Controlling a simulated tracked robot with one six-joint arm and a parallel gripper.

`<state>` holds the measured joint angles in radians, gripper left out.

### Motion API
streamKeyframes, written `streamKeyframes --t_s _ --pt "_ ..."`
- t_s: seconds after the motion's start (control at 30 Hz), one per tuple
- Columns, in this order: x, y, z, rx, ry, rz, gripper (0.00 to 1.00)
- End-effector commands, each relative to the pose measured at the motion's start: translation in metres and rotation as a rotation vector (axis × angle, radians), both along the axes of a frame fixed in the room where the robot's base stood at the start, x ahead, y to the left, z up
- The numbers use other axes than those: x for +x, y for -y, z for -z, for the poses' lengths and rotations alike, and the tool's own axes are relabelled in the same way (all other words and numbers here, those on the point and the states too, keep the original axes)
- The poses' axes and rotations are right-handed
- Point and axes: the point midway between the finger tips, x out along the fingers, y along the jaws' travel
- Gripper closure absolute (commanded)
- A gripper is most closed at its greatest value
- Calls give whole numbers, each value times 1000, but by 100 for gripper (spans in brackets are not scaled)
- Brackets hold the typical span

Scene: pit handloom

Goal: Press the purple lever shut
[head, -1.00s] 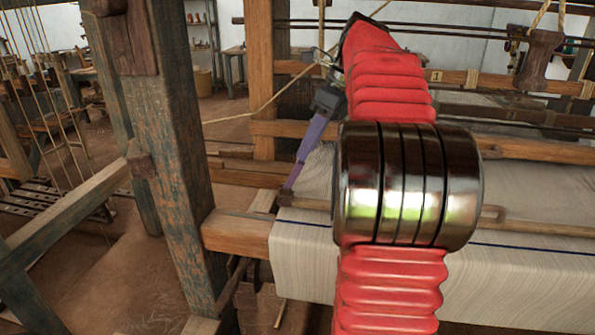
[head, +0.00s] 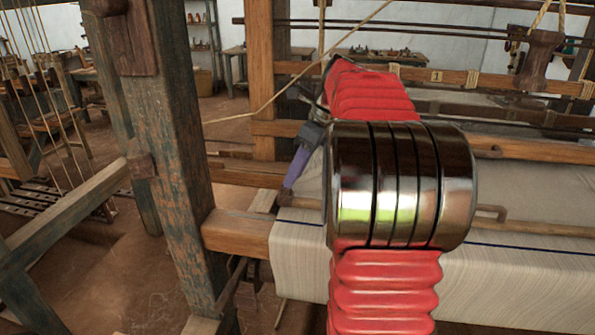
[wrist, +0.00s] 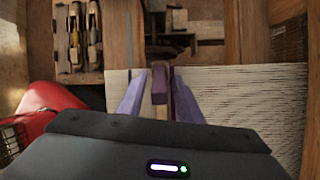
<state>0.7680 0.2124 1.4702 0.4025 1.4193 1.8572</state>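My gripper (head: 289,184) reaches down at the left end of the loom's cloth roll, with pale purple fingers below a dark body. In the wrist view my gripper's two fingers (wrist: 160,82) stand apart. Between them is a narrow upright piece (wrist: 160,85) with a brownish end and a dark purple side. It looks like the purple lever, but I cannot be sure. A thin strip of cloth shows left of it; I cannot tell whether the right finger touches it. In the head view I cannot make out the lever apart from my fingers.
The striped cloth (head: 300,255) hangs over the front beam (head: 238,235). A thick worn post (head: 175,150) stands to the left. A rope (head: 245,112) slants past my arm. Wooden rails (head: 540,148) cross behind. Floor at the lower left is open.

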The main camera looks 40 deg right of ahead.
Motion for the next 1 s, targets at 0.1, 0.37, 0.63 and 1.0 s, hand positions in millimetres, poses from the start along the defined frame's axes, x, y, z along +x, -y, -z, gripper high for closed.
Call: streamKeyframes --t_s 0.1,0.37,0.63,1.0 --pt "0 0 0 0 0 0 77" --pt "0 0 0 0 0 1 95" --pt "0 1 0 -1 0 1 100" --pt "-2 2 0 5 7 3 100"
